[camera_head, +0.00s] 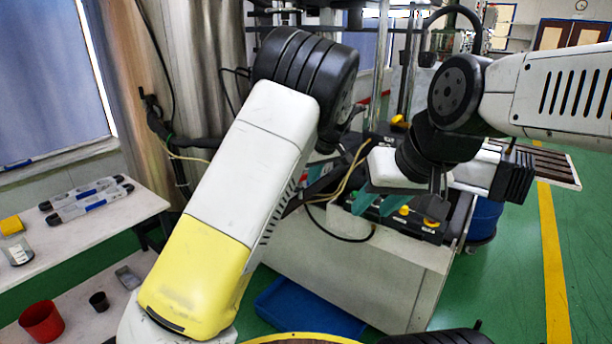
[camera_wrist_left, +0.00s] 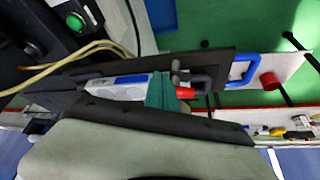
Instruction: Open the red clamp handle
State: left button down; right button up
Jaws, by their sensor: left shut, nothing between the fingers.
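The red clamp handle (camera_wrist_left: 185,93) lies right beside the fingertips in that view, below a dark metal clamp lever (camera_wrist_left: 193,79). I cannot tell whether the fingertips touch it.
A red cup (camera_head: 41,322) stands on the lower shelf at left. Yellow cables (camera_head: 350,174) run by the grippers. A blue bin (camera_head: 300,312) sits on the floor. Green floor at right is clear.

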pick_arm(q)
jog(key=shift+w+a+n, duration=0.1)
jog(key=shift+w+n, duration=0.2)
jog(key=shift+n, duration=0.2)
jog(key=shift+w, duration=0.15)
dwell(0.4)
pick_arm(e)
jog(key=shift+d, duration=0.1)
